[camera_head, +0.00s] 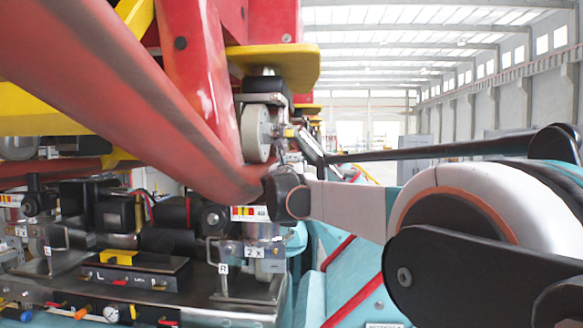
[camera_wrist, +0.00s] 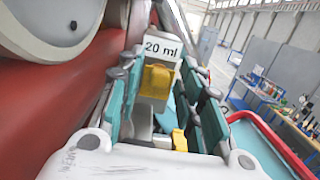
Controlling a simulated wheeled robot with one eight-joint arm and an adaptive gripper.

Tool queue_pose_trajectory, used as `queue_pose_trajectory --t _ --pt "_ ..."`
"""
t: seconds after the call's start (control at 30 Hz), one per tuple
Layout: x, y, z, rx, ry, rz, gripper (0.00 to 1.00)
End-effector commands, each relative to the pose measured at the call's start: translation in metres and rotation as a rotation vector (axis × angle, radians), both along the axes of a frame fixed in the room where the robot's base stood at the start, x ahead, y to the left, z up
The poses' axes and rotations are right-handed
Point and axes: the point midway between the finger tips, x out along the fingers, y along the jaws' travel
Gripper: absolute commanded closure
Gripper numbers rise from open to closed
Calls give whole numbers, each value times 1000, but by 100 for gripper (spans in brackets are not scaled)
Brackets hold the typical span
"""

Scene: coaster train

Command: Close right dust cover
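My gripper (camera_wrist: 168,70) fills the middle of the wrist view. Its two teal and grey fingers stand apart, one on each side. A yellow block (camera_wrist: 157,82) and a white plate marked "20 ml" (camera_wrist: 160,48) show between or just beyond the fingers; I cannot tell whether they touch. In the head view my arm runs in from the right to a dark joint by the red beam, and I cannot make out the gripper clearly. I cannot pick out the right dust cover for certain. A plate marked "R" (camera_head: 223,268) shows on the equipment at lower centre.
A thick red beam (camera_head: 130,95) crosses the head view diagonally, close to my arm. A pale wheel (camera_head: 255,134) sits under a yellow plate (camera_head: 275,65). A bench with black and metal devices (camera_head: 130,275) fills the lower left. Open hall floor lies farther right.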

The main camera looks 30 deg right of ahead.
Motion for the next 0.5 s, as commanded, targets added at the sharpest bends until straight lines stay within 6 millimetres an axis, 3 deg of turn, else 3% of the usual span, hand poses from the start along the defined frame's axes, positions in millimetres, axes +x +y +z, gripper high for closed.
queue_pose_trajectory --t 0.33,0.5 --pt "-2 1 0 -1 -1 0 63" --pt "-16 11 -2 -1 -1 1 63"
